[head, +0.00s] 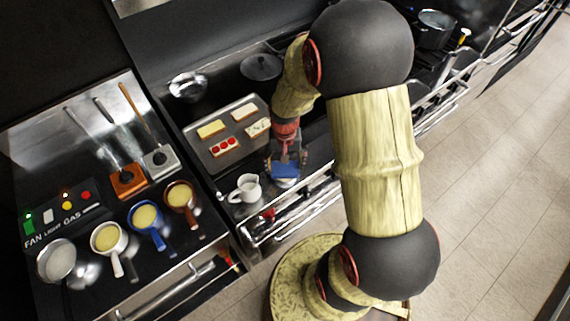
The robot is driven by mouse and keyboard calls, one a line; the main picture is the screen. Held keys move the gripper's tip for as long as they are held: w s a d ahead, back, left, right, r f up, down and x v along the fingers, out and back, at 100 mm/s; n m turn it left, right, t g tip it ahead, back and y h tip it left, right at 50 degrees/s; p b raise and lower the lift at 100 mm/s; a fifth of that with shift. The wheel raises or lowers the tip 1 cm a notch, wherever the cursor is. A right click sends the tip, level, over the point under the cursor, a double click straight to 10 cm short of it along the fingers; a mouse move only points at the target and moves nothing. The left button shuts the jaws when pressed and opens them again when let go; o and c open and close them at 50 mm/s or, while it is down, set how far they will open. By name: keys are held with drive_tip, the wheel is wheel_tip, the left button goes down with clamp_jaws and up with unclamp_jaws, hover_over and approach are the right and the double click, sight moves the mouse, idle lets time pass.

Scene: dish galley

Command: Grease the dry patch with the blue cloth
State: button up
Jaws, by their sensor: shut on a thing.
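My gripper (285,160) points down over the dark counter, to the right of the baking tray. It is shut on the blue cloth (284,171), which shows as a small blue block below the fingers. A pale round thing (287,183) shows just under the cloth's near edge; I cannot tell what it is or whether the cloth touches it. The baking tray (203,154) is grey metal and bears several bread slices, one with red rounds. I cannot make out a dry patch; the gripper and cloth may hide it.
A white mug (246,187) stands left of the cloth, near the counter's front rail. A metal bowl (187,86) and a dark round lid (261,67) stand behind the tray. Several small pans, including a blue one (146,218), fill the left counter beside a button panel (64,210).

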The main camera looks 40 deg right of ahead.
sight(285, 167)
drive_tip(key=shift+r+p, duration=2.55)
drive_tip(key=shift+r, duration=0.95)
drive_tip(key=shift+s+f, duration=0.1)
